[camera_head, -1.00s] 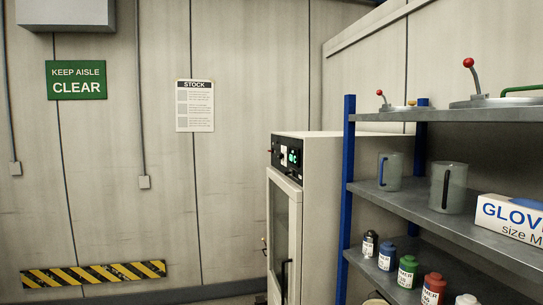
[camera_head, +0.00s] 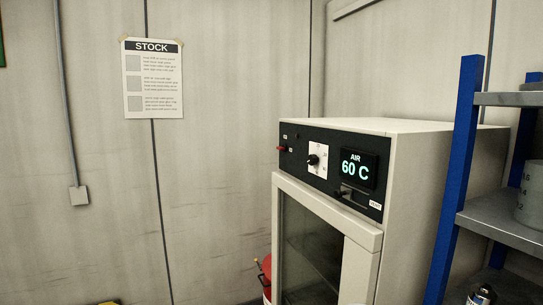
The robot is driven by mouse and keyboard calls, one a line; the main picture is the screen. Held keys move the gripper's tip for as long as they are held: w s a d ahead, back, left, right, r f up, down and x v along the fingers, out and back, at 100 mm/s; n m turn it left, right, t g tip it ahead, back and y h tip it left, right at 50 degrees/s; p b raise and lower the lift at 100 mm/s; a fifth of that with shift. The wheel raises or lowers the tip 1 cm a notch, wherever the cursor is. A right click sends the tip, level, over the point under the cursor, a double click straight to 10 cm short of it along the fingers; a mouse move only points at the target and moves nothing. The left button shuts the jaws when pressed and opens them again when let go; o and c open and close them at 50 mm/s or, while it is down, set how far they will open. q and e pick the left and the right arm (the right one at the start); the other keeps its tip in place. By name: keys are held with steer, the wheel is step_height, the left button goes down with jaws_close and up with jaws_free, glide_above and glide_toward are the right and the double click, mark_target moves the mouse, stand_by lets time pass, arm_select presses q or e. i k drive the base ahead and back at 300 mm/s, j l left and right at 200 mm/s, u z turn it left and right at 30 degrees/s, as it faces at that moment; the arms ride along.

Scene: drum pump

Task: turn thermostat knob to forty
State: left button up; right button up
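The thermostat knob (camera_head: 313,160) is a small black knob on a white scale plate, on the dark control panel (camera_head: 333,172) of a light grey cabinet (camera_head: 403,174). The scale's figures are too small to read, so I cannot tell its setting. To its right a display (camera_head: 357,169) reads "AIR 60 C" in green. A small red switch (camera_head: 282,148) sits to the left of the knob. Neither of my grippers is in view.
The cabinet's glass door (camera_head: 312,250) appears closed. A blue-posted shelf rack (camera_head: 455,185) stands close on the right, with a measuring jug (camera_head: 531,196) on it. A red object (camera_head: 265,275) is by the cabinet's left side. The wall holds a STOCK sheet (camera_head: 153,79).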

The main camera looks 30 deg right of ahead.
mark_target(313, 161)
steer(key=i+z, duration=0.3)
steer(key=i+j+z, duration=0.35)
steer(key=i, duration=0.15)
steer(key=i+j+z, duration=0.3)
steer(key=i+l, duration=0.1)
